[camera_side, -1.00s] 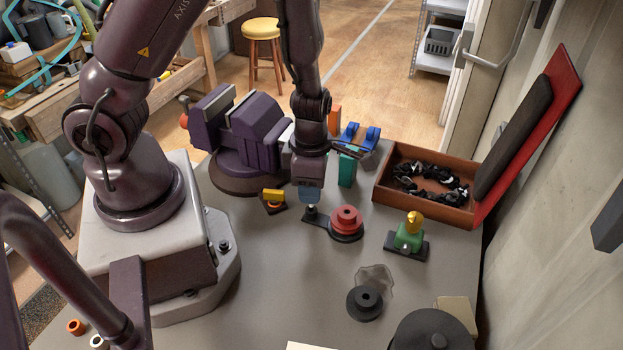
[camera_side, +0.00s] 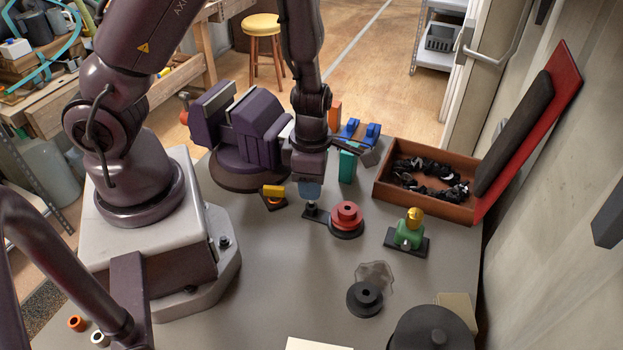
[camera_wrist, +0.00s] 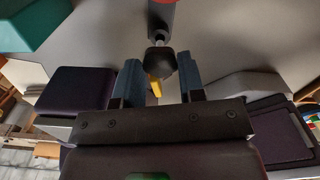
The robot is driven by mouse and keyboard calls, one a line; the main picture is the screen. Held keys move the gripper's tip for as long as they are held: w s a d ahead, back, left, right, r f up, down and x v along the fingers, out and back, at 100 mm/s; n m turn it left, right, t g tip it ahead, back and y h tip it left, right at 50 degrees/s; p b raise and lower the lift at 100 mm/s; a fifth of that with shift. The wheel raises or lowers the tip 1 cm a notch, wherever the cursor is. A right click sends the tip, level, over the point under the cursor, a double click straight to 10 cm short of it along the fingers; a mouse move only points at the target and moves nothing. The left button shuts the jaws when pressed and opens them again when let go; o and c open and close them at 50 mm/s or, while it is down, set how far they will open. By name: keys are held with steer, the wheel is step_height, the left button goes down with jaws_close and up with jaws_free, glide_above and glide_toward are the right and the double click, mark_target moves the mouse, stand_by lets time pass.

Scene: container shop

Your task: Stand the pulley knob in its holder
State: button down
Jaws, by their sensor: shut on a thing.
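The red pulley (camera_side: 346,214) stands on a round black base, with a flat dark arm (camera_side: 322,217) reaching left from it. My gripper (camera_side: 310,190) points down over the left end of that arm. In the wrist view, a dark knob with a short silvery stem (camera_wrist: 160,58) sits between the two blue fingers of my gripper (camera_wrist: 159,80), which are shut on it. The stem points to the grey end of the arm (camera_wrist: 162,18), with red just beyond. In the side view the fingers mostly hide the knob. I cannot tell whether the stem is seated in the arm.
A green and yellow piece (camera_side: 409,230) on a dark plate stands to the right. An open brown box (camera_side: 420,200) is behind right.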

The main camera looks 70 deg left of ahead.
steer(key=shift+f, duration=0.9)
stand_by(0.3)
steer(key=c, duration=0.6)
jaws_free()
steer(key=shift+c, duration=0.2)
steer(key=shift+r, duration=3.5)
